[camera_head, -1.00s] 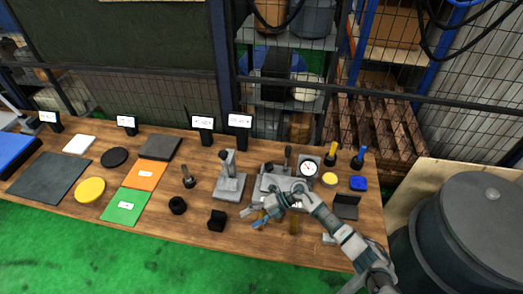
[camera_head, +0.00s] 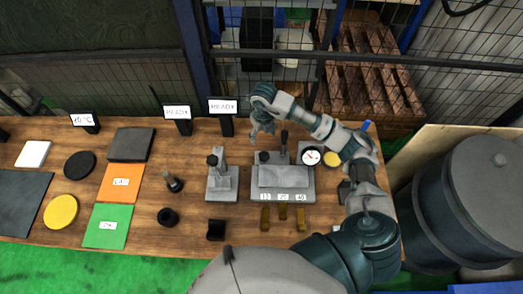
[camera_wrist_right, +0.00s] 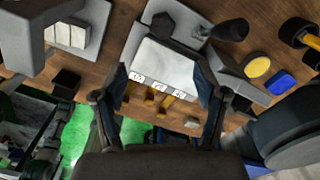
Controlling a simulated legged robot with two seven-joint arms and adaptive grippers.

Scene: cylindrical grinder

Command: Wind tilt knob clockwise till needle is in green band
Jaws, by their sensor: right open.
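The grey fixture (camera_head: 283,177) stands on the bench with three number labels on its front. A dark knob (camera_head: 264,156) sits on its top at the left, and an upright black lever (camera_head: 284,139) stands beside it. The right wrist view shows the faceted black knob (camera_wrist_right: 162,22) and the lever's bulb (camera_wrist_right: 232,30). A round white dial (camera_head: 311,156) with a red needle is at the fixture's right; its green band is too small to make out. My right gripper (camera_head: 262,132) is open and empty above the knob's far side, apart from it. My left gripper is out of view.
A second grey fixture (camera_head: 222,184) stands to the left. Brass pieces (camera_head: 283,212) lie in front of the grey fixture. A yellow disc (camera_head: 332,159) is right of the dial, near my right arm. Lit display signs (camera_head: 222,107) line the bench's back edge.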

